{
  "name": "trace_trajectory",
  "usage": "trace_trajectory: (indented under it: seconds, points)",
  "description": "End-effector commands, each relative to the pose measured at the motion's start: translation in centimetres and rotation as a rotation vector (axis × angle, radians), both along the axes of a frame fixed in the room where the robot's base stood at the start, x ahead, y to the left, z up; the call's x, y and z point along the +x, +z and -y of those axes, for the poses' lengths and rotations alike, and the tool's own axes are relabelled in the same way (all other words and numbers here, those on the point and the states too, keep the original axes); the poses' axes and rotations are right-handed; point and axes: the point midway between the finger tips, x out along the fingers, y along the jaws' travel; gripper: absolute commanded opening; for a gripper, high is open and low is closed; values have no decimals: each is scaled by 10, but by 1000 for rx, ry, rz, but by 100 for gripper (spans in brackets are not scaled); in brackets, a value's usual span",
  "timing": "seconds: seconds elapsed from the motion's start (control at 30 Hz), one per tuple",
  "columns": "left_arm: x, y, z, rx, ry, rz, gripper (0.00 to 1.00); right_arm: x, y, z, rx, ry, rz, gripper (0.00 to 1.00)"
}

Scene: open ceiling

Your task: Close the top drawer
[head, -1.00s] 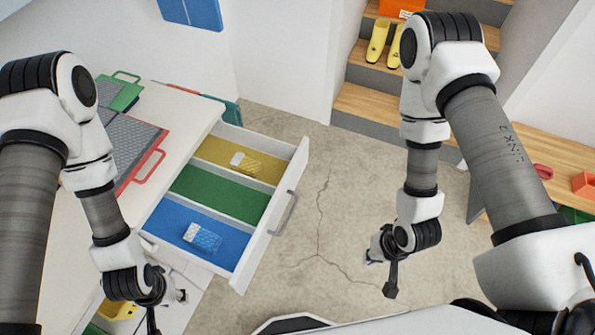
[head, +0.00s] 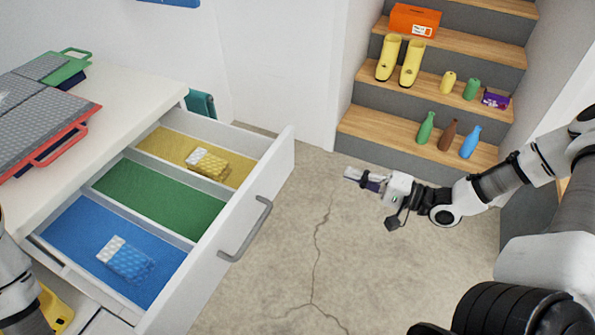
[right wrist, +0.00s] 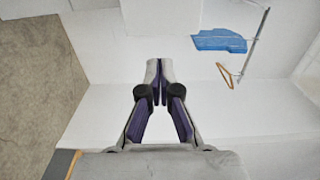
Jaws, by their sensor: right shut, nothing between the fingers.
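The top drawer (head: 229,232) is pulled open from a white cabinet at the left of the head view. Its grey bar handle (head: 247,229) is on the white front panel. Inside are yellow, green and blue sections. A yellow-and-white block (head: 207,165) lies in the yellow section and a blue-and-white block (head: 126,258) in the blue one. My right gripper (head: 349,174) is shut and empty, in the air to the right of the drawer front, apart from it. It also shows shut in the right wrist view (right wrist: 156,82). Part of my left arm shows at the lower left; its gripper is out of view.
The white cabinet top (head: 115,110) holds grey panels with red and green handles. Wooden steps (head: 405,130) at the back right carry yellow boots (head: 400,60), an orange box (head: 414,20) and several bottles. The floor (head: 325,245) between is clear.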

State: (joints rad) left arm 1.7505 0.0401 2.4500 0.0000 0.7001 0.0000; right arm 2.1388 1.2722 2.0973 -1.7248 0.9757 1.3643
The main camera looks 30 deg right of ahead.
Motion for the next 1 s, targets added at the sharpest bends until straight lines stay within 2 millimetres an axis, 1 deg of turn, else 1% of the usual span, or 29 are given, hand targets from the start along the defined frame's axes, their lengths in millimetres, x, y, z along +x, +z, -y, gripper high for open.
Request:
trace_trajectory:
  seconds: [0.13, 0.27, 0.4, 0.6, 0.7, 0.83, 1.0]
  points:
    - [0, -20, 0, 0, 0, 0, 37, 15, -6, -14, -4, 6, -2, 0]
    - [0, -36, 0, 0, 0, -1, 37, 35, -6, -30, -6, 9, -3, 0]
    - [0, -48, 0, 0, 0, -1, 37, 57, -5, -47, -7, 8, -4, 0]
    - [0, -56, 0, 0, 0, -1, 37, 88, -2, -71, -8, 6, -2, 0]
    - [0, -58, 0, 0, 0, -1, 37, 99, -1, -79, -5, 3, -3, 0]
    - [0, -59, 0, 0, 0, -1, 37, 106, 0, -84, -4, 1, -3, 0]
    - [0, -59, 0, 0, 0, -1, 37, 107, 1, -84, -2, 0, -4, 0]
